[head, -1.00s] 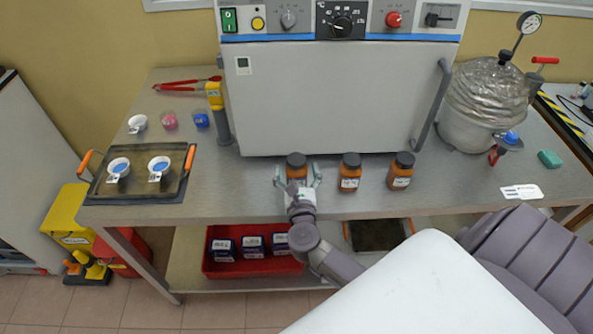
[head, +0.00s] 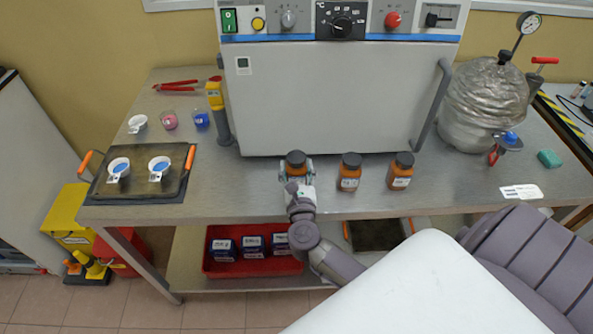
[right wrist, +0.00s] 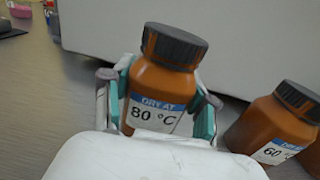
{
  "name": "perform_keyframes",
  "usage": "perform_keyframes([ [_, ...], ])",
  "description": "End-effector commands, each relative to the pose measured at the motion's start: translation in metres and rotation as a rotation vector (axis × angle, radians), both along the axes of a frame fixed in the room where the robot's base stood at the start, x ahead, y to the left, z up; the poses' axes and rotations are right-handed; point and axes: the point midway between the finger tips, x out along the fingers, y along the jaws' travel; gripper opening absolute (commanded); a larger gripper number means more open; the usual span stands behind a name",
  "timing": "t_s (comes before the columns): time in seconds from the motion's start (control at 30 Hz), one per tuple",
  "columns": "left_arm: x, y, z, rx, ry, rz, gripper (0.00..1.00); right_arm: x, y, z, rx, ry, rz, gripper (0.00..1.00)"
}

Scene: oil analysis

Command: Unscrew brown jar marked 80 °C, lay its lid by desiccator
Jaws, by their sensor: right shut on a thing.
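The brown jar marked 80 °C (right wrist: 160,84) stands upright on the bench, and its black lid (right wrist: 174,45) is on it. In the head view this jar (head: 296,169) is the leftmost of three brown jars in front of the oven. My right gripper (head: 297,176) is shut on the jar's body, with one finger on each side below the lid. The right wrist view shows both fingers of the gripper (right wrist: 165,105) against the jar. The desiccator (head: 480,105), a round vessel with a gauge on top, stands at the right of the bench. My left gripper is not in view.
Two more brown jars (head: 349,180) (head: 399,178) stand to the right; the nearer one is marked 60 °C (right wrist: 275,125). The grey oven (head: 335,100) is close behind. A white label card (head: 521,192) and a green block (head: 549,158) lie by the desiccator. A tray (head: 140,185) with two cups sits left.

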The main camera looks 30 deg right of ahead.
Motion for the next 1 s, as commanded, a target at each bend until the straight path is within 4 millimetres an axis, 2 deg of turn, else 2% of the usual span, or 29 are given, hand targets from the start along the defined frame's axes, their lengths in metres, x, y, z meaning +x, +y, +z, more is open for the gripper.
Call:
perform_keyframes([
  [0.2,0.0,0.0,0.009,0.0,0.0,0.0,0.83,0.0,0.0,0.047,0.004,-0.008,-0.001,0.15],
  [0.4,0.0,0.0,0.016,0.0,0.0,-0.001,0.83,0.0,0.0,0.081,0.001,-0.006,0.0,0.15],
  [0.57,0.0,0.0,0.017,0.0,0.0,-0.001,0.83,0.0,0.0,0.092,-0.001,-0.003,0.0,0.15],
  [0.8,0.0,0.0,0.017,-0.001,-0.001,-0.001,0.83,0.0,0.0,0.092,-0.001,-0.003,0.0,0.15],
  [0.83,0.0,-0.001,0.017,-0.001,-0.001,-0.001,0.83,0.0,0.0,0.092,-0.001,-0.003,0.0,0.56],
  [1.0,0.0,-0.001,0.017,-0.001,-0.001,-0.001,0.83,0.0,0.0,0.092,-0.001,-0.003,0.0,0.28],
])
